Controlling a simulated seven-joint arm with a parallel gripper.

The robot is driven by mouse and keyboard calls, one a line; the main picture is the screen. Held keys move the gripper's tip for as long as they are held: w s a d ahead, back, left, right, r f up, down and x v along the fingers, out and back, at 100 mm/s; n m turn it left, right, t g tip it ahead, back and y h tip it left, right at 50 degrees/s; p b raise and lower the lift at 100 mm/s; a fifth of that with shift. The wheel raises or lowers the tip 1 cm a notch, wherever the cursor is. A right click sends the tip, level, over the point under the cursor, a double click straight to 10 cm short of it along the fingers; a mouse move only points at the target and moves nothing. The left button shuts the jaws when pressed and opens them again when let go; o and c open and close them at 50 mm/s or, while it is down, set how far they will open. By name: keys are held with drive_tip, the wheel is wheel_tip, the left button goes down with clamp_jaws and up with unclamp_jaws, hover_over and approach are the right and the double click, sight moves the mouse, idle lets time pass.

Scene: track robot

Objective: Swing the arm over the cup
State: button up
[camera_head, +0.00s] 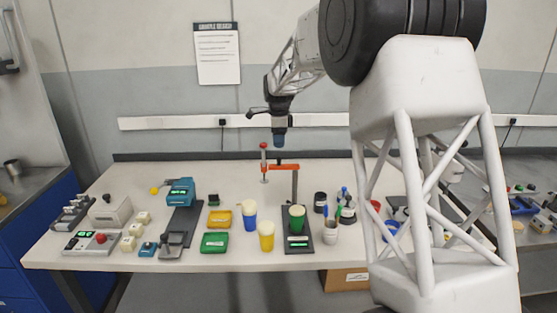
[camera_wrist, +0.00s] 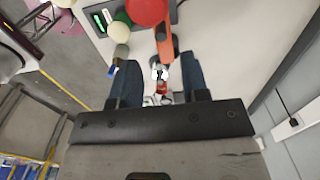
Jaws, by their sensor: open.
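Several cups stand on the table in the head view: a blue cup (camera_head: 249,216) with a pale top, a yellow cup (camera_head: 266,236) in front of it, and a green cup (camera_head: 297,218) on a dark pad with a lit green display. The pictures do not tell which one the task means. My gripper (camera_head: 279,143) hangs high above the back of the table, behind the cups and apart from them. In the wrist view its two dark blue fingers (camera_wrist: 159,80) are spread with nothing held. Small red and white items show far below between them.
An orange arm on a stand (camera_head: 284,167) with a red-topped rod (camera_head: 263,148) rises below my gripper. Left are yellow (camera_head: 220,219) and green (camera_head: 214,243) trays and a teal device (camera_head: 181,192). A white mug (camera_head: 330,232) and dark jar (camera_head: 320,202) stand right.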

sight(278, 157)
idle(0.4)
drive_tip(key=shift+f, duration=3.9)
drive_tip(key=shift+c, duration=0.2)
clamp_jaws()
